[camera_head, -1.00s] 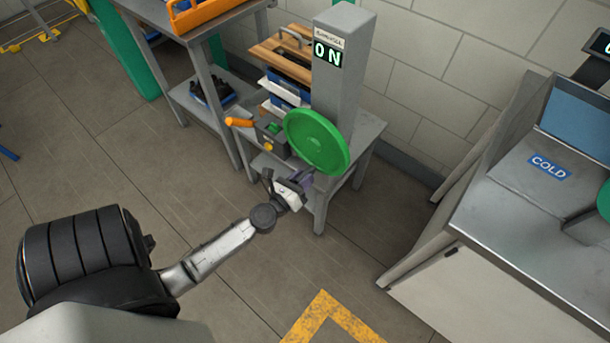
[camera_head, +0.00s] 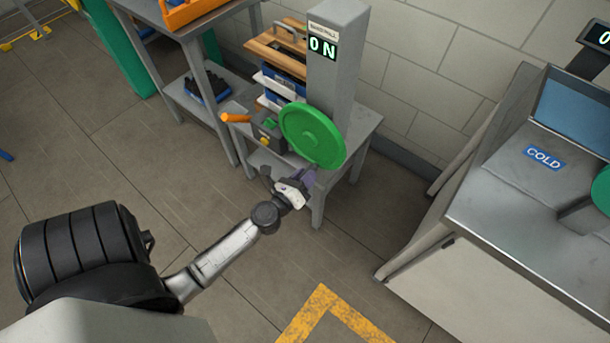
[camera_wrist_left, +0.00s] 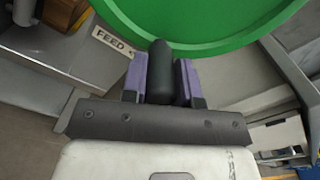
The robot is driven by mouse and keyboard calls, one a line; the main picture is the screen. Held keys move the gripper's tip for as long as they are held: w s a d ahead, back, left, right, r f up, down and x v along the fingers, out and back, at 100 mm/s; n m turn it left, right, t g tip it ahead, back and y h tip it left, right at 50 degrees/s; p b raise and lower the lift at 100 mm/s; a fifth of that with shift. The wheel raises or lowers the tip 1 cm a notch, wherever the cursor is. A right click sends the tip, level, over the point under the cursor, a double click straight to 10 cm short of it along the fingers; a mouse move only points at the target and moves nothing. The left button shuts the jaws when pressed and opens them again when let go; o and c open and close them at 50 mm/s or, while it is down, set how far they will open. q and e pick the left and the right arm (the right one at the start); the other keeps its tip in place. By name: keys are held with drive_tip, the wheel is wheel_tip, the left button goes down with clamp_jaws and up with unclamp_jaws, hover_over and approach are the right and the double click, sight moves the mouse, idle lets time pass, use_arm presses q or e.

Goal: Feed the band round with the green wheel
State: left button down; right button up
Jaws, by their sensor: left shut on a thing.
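The green wheel (camera_head: 312,135) is a round disc on the front of a grey post (camera_head: 337,75). It fills the top of the left wrist view (camera_wrist_left: 200,22). My left gripper (camera_head: 303,180) is at the wheel's lower edge. In the left wrist view its purple fingers are shut on a dark upright handle (camera_wrist_left: 160,75) in front of the wheel's rim. A FEED label (camera_wrist_left: 113,42) shows left of the handle. I cannot make out the band. My right gripper is not in view.
The post stands on a grey table with an orange-handled box (camera_head: 268,130) left of the wheel. A shelf table with an orange tray (camera_head: 190,12) is further left. A steel counter marked COLD (camera_head: 545,158) stands at the right. The floor between is clear.

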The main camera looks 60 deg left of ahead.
use_arm(q)
drive_tip(key=c, duration=0.9)
unclamp_jaws()
drive_tip(key=shift+r, duration=0.1)
drive_tip(key=shift+s, duration=0.1)
drive_tip(key=shift+s+d, duration=0.1)
drive_tip(key=shift+s, duration=0.2)
drive_tip(key=b+v, duration=0.6)
drive_tip(key=v, duration=0.7)
